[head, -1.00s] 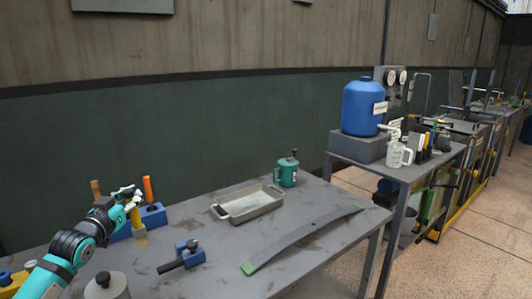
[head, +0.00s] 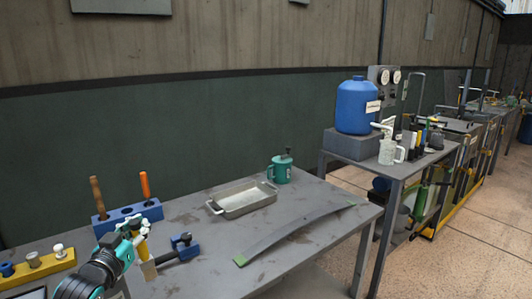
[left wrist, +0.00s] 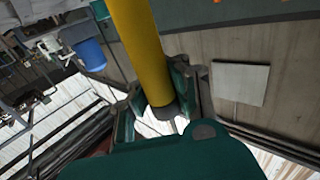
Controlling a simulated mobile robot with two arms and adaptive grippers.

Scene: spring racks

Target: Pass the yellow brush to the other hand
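The yellow brush (head: 143,245) has a yellow handle and pale bristles that point down. It is in my left gripper (head: 136,228), at the lower left of the head view, over the near part of the table. In the left wrist view the yellow handle (left wrist: 138,45) runs between the two fingers (left wrist: 165,95), which are closed on it. My right gripper shows in neither view.
A metal tray (head: 243,199), a green can (head: 280,170) and a long curved leaf spring (head: 295,232) lie farther right on the table.

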